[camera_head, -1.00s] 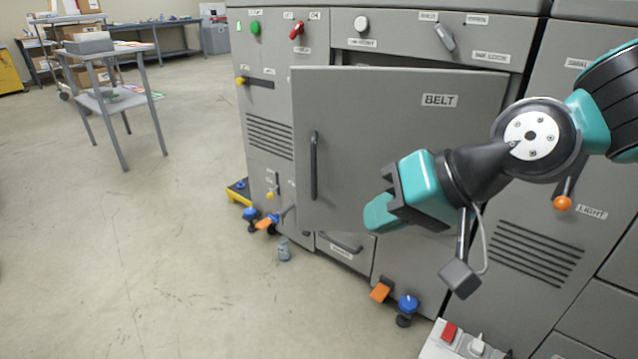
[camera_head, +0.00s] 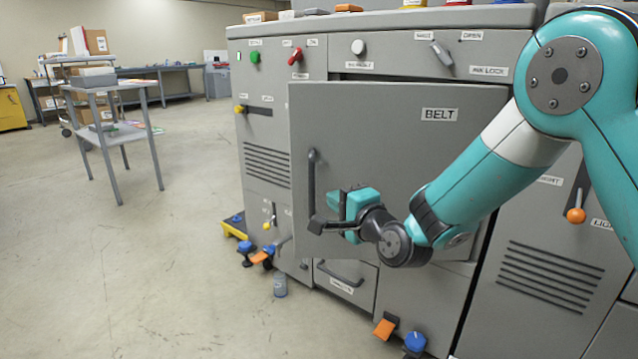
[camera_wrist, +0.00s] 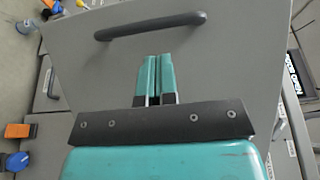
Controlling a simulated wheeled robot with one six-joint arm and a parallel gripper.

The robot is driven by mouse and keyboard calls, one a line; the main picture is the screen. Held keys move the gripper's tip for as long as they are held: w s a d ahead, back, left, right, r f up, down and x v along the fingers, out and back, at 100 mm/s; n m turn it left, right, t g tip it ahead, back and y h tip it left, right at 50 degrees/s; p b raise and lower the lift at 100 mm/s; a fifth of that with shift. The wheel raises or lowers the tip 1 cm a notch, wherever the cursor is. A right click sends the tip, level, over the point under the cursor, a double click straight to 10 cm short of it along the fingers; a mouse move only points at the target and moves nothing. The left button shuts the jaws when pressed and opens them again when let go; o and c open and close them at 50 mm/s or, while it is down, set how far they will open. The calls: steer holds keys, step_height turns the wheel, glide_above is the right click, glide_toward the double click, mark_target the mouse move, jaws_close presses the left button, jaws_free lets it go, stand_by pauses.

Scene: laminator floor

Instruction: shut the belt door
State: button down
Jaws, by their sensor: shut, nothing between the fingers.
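The belt door (camera_head: 385,140) is a flat grey panel labelled BELT on the grey machine. It stands ajar, its left side swung out from the front, with a dark gap along its top edge. Its dark vertical bar handle (camera_head: 312,175) is near the left edge. My gripper (camera_head: 335,200) is in front of the door's lower left, just right of the handle. In the wrist view the two teal fingers (camera_wrist: 156,66) are together and empty, pointing at the door face (camera_wrist: 225,60) beside the handle (camera_wrist: 150,25). I cannot tell whether they touch the panel.
An ink lock lever (camera_head: 441,54) is above the door and an orange-knobbed light lever (camera_head: 577,205) to its right. Orange and blue pedals (camera_head: 385,328) and a small bottle (camera_head: 280,285) are low in front. Open floor (camera_head: 140,270) lies left, with a grey table (camera_head: 118,140) beyond.

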mark_target(314, 183)
steer(key=b+x, duration=0.1)
steer(key=x, duration=0.5)
steer(key=shift+f, duration=0.15)
steer(key=shift+w+a, duration=0.35)
steer(key=shift+w, duration=0.2)
